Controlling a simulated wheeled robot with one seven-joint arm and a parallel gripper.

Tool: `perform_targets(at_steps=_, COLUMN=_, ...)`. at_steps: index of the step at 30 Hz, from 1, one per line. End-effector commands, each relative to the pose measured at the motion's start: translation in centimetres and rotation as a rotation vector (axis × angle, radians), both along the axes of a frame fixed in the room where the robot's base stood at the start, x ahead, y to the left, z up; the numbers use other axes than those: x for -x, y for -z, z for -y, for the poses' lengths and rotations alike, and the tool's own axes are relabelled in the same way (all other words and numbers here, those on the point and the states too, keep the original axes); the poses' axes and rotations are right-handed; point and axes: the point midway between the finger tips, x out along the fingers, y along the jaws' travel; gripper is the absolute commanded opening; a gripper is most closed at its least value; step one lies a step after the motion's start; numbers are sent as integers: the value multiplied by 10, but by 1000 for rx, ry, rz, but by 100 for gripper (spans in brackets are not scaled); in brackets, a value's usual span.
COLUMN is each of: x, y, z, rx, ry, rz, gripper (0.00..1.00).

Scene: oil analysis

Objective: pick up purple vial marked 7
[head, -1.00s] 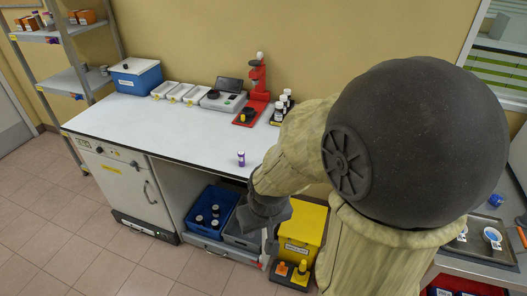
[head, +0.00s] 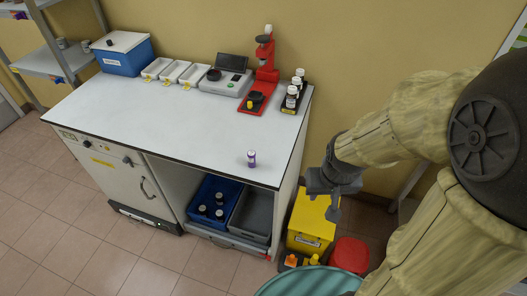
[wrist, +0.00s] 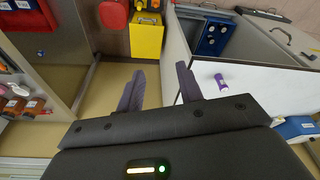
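A small purple vial with a white cap (head: 251,158) stands upright near the front right edge of the white bench top (head: 190,120). It also shows in the wrist view (wrist: 221,83), to the right of my fingers. Its number cannot be read. My gripper (head: 333,200) is off the bench's right side, apart from the vial. In the wrist view my gripper (wrist: 158,88) has its two fingers spread, with nothing between them.
A red microscope-like stand (head: 266,70) and a tray of white-capped bottles (head: 292,92) stand at the bench's back right. White trays and a blue box (head: 122,55) line the back. A yellow bin (head: 312,222) and red container (head: 350,254) stand below my gripper.

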Motion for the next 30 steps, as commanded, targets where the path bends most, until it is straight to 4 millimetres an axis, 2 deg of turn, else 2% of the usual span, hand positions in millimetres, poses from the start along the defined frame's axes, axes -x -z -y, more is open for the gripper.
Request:
perform_targets(at_steps=8, x=0, y=0, z=0, rx=0, ry=0, rz=0, gripper=36)
perform_targets(at_steps=11, x=0, y=1, z=-1, rx=2, ry=-4, rz=-4, gripper=52)
perform_targets(at_steps=14, x=2, y=7, z=-3, rx=16, ry=-38, rz=-35, gripper=52)
perform_targets(at_steps=20, x=18, y=46, z=-9, rx=141, ry=-251, rz=-231, gripper=52)
perform_targets(at_steps=25, x=29, y=82, z=-5, rx=372, ry=-537, rz=-451, gripper=52)
perform_targets(at_steps=30, x=22, y=104, z=4, rx=673, ry=-812, rz=-616, gripper=52)
